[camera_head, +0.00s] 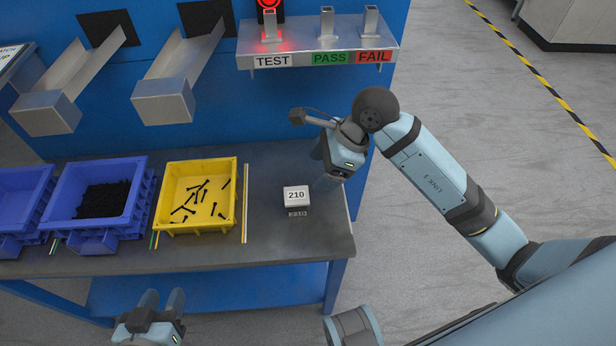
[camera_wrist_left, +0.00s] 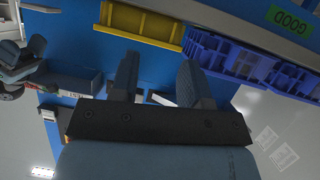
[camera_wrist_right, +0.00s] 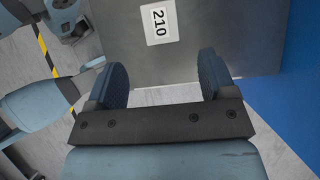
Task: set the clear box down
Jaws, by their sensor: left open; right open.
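A small box with a white top marked 210 (camera_head: 297,193) sits on the dark grey table near its right end. I take it for the clear box; its sides are hard to make out. In the right wrist view its white 210 label (camera_wrist_right: 159,22) lies beyond my fingertips, with grey tabletop around it. My right gripper (camera_head: 325,183) is beside the box on its right, open and apart from it. Its open fingers (camera_wrist_right: 166,75) hold nothing. My left gripper (camera_head: 162,298) is open and empty, in front of the table's front edge.
A yellow bin (camera_head: 166,203) with black bolts stands left of the box. Blue bins (camera_head: 64,212) stand further left, one holding dark parts. A shelf labelled TEST, PASS and FAIL (camera_head: 318,62) is at the back. Bare tabletop (camera_head: 265,235) surrounds the box.

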